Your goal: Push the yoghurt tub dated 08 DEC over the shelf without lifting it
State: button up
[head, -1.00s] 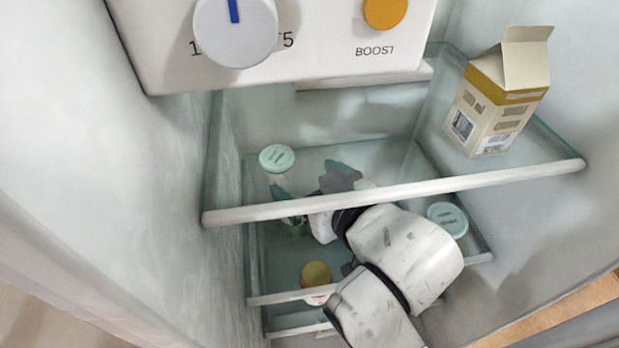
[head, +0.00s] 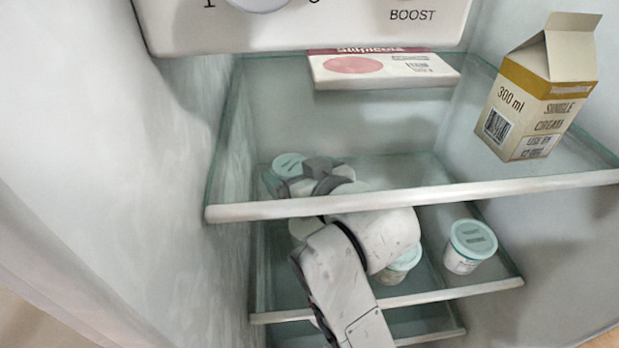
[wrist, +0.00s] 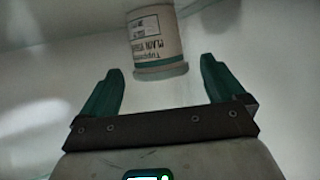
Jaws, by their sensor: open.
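A yoghurt tub (wrist: 157,40) with a printed label shows upside down in the wrist view, just beyond my fingertips and between their lines. A gap seems to remain between it and the fingers. My gripper (wrist: 160,66) is open and empty. In the head view a mint-lidded tub (head: 289,164) stands at the back left of the middle shelf, beside the end of my arm. Two more mint-lidded tubs stand there, one at the right (head: 470,247) and one partly behind my arm (head: 401,264). I cannot read a date on any tub.
A cream carton (head: 540,95) and a flat box with a red edge (head: 384,68) are on the upper shelf (head: 420,197), whose front rail crosses over my arm. The fridge's left wall (head: 190,150) is close. A control panel (head: 300,25) hangs above.

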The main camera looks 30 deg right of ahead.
jog(key=shift+x, duration=0.8)
jog(key=c, duration=1.1)
jog(key=shift+s, duration=0.1)
